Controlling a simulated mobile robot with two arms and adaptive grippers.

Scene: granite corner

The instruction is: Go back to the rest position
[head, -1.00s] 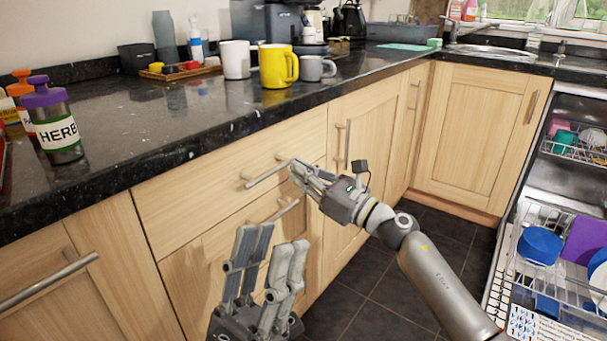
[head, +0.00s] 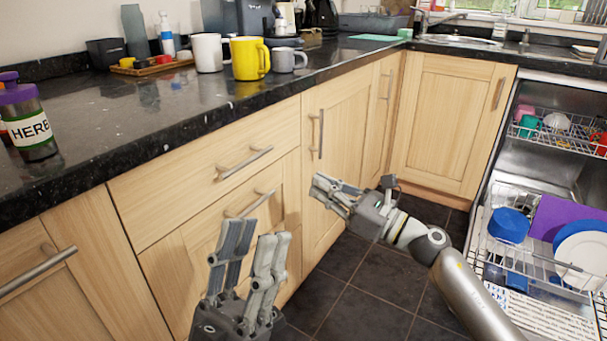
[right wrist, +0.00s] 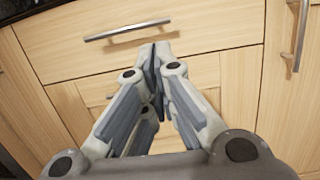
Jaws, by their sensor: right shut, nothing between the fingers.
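My left gripper (head: 252,240) is low in the middle of the head view, pointing up, with its two fingers apart and nothing between them. My right gripper (head: 322,187) is to its right, in front of the wooden cabinet doors and away from the drawer handle (head: 244,163). In the right wrist view the right gripper (right wrist: 156,50) has its fingertips together and holds nothing. The drawer handle (right wrist: 127,29) shows just beyond the fingertips there. The drawer front (head: 205,165) looks flush with the cabinet.
The black granite counter (head: 150,125) carries a yellow mug (head: 247,58), a white mug (head: 207,52), a grey cup (head: 287,60) and a herb jar (head: 30,125). An open dishwasher (head: 540,180) with loaded racks is at right. Dark floor tiles (head: 370,295) are clear.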

